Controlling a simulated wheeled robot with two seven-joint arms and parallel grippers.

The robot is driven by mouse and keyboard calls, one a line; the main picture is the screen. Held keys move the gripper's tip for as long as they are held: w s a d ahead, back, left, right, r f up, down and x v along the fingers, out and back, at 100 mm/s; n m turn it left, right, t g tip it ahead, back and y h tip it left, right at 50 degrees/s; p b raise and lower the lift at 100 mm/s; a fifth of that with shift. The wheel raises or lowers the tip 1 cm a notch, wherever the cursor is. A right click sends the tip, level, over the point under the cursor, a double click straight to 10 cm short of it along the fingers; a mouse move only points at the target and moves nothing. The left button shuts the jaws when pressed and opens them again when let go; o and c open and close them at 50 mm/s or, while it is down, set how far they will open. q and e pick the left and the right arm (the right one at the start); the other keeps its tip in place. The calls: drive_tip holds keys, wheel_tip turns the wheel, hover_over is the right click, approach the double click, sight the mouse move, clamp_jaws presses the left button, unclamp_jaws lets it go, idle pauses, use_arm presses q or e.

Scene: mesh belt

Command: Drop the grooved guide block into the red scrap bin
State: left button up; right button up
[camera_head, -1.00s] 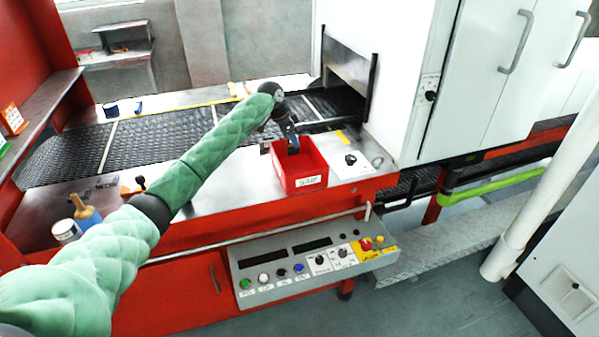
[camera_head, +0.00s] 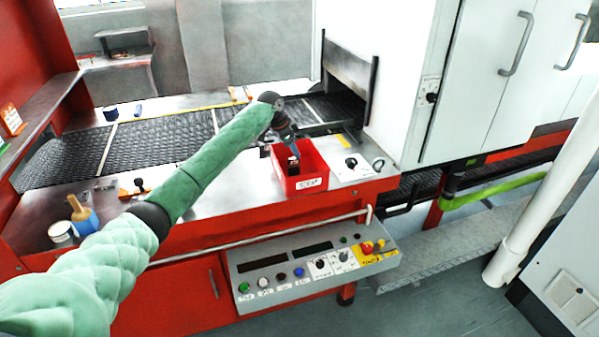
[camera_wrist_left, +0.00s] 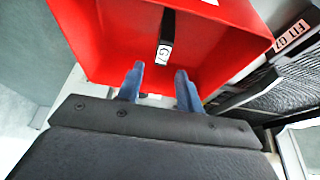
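The red scrap bin (camera_head: 312,178) stands on the front table of the machine, beside the belt. My left gripper (camera_head: 291,148) is over the bin, pointing down into it. In the left wrist view its two blue fingers (camera_wrist_left: 158,80) are apart with nothing between them. A dark block with a white label marked G7, which looks like the grooved guide block (camera_wrist_left: 167,28), shows beyond the fingertips within the red walls of the bin (camera_wrist_left: 220,50). I cannot tell whether it touches the bin floor. Its grooves are not clear. My right gripper is out of view.
The dark mesh belt (camera_head: 160,137) runs behind the bin into the white machine housing (camera_head: 385,60). A white panel with a black knob (camera_head: 351,163) is right of the bin. A brush (camera_head: 77,208) and a white can (camera_head: 62,232) stand at the table's left.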

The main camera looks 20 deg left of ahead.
use_arm(q)
drive_tip(key=shift+r, duration=0.1)
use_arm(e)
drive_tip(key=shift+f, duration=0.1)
use_arm(q)
drive_tip(key=shift+s+a+r, duration=0.1)
drive_tip(key=shift+r, duration=0.05)
drive_tip(key=b+v, duration=0.3)
drive_tip(key=v, duration=0.4)
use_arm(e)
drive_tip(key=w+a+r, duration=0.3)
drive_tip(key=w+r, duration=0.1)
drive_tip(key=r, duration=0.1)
use_arm(q)
drive_tip(key=shift+s+a, duration=0.1)
